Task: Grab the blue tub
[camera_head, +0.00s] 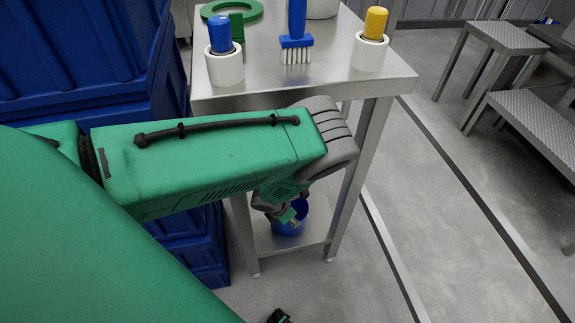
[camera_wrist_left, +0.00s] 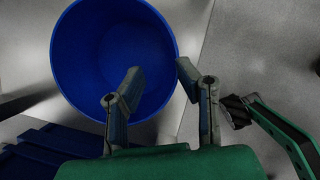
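The blue tub (camera_head: 292,222) is on the lower shelf of the steel table, partly hidden behind my left gripper (camera_head: 286,214). In the left wrist view, the tub (camera_wrist_left: 85,55) is open towards the camera and looks empty. My left gripper (camera_wrist_left: 159,69) is open there, its fingers apart at the tub's right rim. The left finger overlaps the tub's inside and the right finger is just outside the wall. I cannot tell whether either touches it. A small dark and green piece at the bottom edge of the head view may be my right gripper (camera_head: 278,316).
The steel table (camera_head: 330,84) holds a blue brush (camera_head: 296,36), a blue-topped white holder (camera_head: 225,66), a yellow-topped one (camera_head: 369,52) and a green ring. Blue crates (camera_head: 80,55) stand close on the left. The floor to the right is clear up to metal steps (camera_head: 509,37).

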